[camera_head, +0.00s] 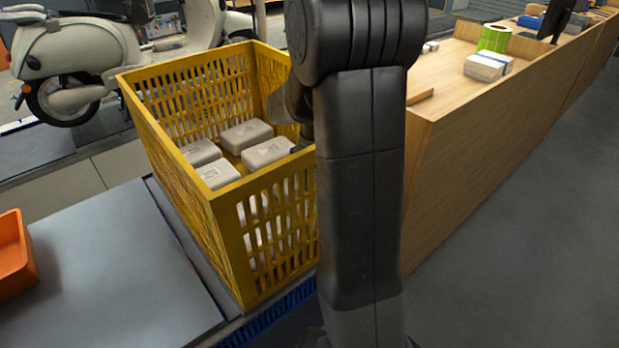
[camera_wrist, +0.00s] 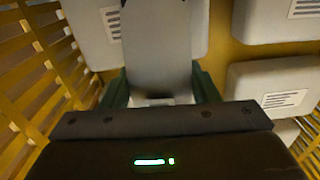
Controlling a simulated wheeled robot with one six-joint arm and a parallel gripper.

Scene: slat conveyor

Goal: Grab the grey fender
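The grey fender (camera_wrist: 155,45) is a smooth, long grey piece in the wrist view. It reaches from between my gripper's fingers toward the top edge. My gripper (camera_wrist: 159,85) has dark green fingers, one along each side of the fender. Both fingers appear to touch it, with no clear gap, so the gripper looks shut on it. Pale boxes lie beyond it inside the yellow crate (camera_head: 226,186). In the head view my dark arm hides the fingertips and the crate's right side, and I cannot make out the fender clearly there.
The crate holds several pale grey boxes (camera_head: 247,135) with labels; its slatted wall (camera_wrist: 30,70) is close on the left. A wooden counter (camera_head: 500,135) stands right of my arm. An orange bin (camera_head: 15,258) sits at far left. A cream scooter (camera_head: 80,50) is behind.

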